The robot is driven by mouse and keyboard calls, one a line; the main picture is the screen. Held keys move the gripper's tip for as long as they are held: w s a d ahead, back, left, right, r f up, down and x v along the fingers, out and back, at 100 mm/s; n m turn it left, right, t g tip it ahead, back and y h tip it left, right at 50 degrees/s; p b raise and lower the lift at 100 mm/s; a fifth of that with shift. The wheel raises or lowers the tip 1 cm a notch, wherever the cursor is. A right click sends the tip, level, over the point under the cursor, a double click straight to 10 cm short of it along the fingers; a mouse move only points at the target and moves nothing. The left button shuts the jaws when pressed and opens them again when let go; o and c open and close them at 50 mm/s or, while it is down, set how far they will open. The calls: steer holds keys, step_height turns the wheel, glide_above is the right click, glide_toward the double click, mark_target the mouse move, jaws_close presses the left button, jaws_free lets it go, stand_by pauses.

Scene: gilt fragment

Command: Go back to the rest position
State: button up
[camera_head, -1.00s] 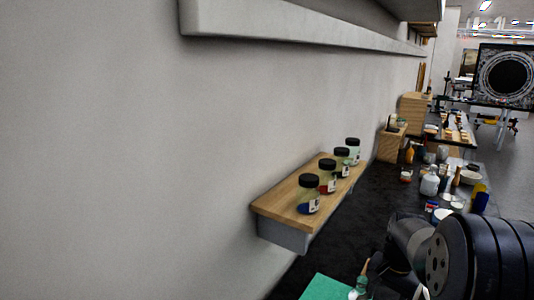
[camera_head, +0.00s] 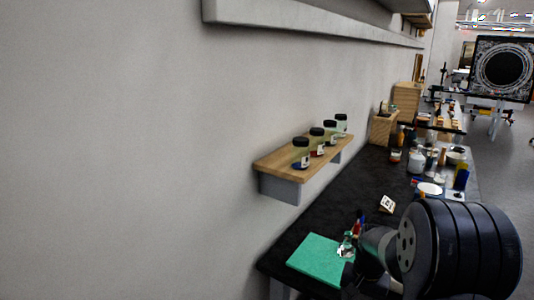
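My arm (camera_head: 460,248) fills the lower right as large dark rounded links, with a grey link reaching left toward the green mat. My gripper itself cannot be made out; the arm hides what lies behind it. A green mat (camera_head: 316,258) lies on the near end of the black bench (camera_head: 330,210). Small glass, red and blue items (camera_head: 352,240) stand at the mat's right edge, partly behind my arm.
A wooden wall shelf (camera_head: 272,165) holds several black-lidded jars (camera_head: 301,153). A white marked card (camera_head: 387,204) sits on the bench. Bottles and pots (camera_head: 417,162) crowd the bench's far right, before a wooden box (camera_head: 384,128). The bench beside the wall is clear.

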steer(key=a+f+n+b, duration=0.1)
steer(key=a+f+n, duration=0.2)
steer(key=a+f, duration=0.3)
step_height(320, 180, down, 3)
steer(key=shift+s+a+n+b, duration=0.2)
steer(key=shift+s+n+b, duration=0.15)
steer(key=shift+s+n, duration=0.1)
